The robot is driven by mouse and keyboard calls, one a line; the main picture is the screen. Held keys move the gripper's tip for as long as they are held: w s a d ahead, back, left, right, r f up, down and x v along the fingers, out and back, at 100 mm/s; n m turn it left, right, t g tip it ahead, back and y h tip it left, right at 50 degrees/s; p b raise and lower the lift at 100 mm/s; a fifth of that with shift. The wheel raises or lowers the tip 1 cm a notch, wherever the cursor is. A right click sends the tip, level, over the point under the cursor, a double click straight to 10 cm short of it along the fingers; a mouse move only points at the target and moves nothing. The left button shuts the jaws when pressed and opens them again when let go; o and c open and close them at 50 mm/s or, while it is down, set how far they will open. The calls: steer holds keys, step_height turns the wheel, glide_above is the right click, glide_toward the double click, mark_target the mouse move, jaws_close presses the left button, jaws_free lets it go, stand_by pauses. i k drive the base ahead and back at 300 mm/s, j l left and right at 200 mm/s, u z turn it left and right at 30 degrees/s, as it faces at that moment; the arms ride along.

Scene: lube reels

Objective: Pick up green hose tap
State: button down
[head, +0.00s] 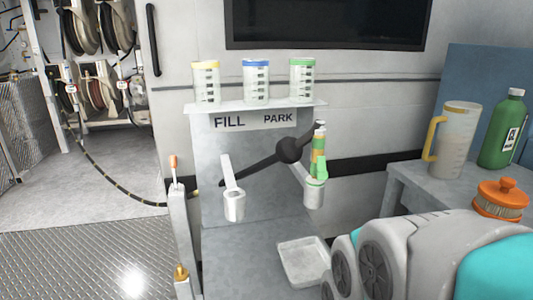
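The green hose tap (319,160) stands nearly upright in the right holder cup (314,193), under the word PARK. Its body is green with an orange-yellow band and a pale top; its lower end is hidden inside the cup. The left holder cup (233,204), under the word FILL, has no tap visible in it. My arm fills the lower right of the head view, right of and nearer than the tap. My gripper is not in view, so its state does not show.
Three measuring cups with yellow, blue and green rims stand on a shelf (262,105) above. A dark bar with a round knob (289,150) crosses behind the holders. A shallow tray (304,261) lies below. A jug (455,140) and green bottle (503,130) stand right.

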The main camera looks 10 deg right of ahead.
mark_target(319, 139)
steer(key=l+u, duration=0.2)
steer(key=l, duration=0.5)
steer(key=k+u, duration=0.25)
steer(key=k+j+u, duration=0.25)
steer(key=k, duration=0.15)
steer(key=l+u, duration=0.6)
steer(key=u, duration=0.2)
steer(key=k+l+u, duration=0.1)
steer(key=l+u, duration=0.15)
steer(key=u, duration=0.2)
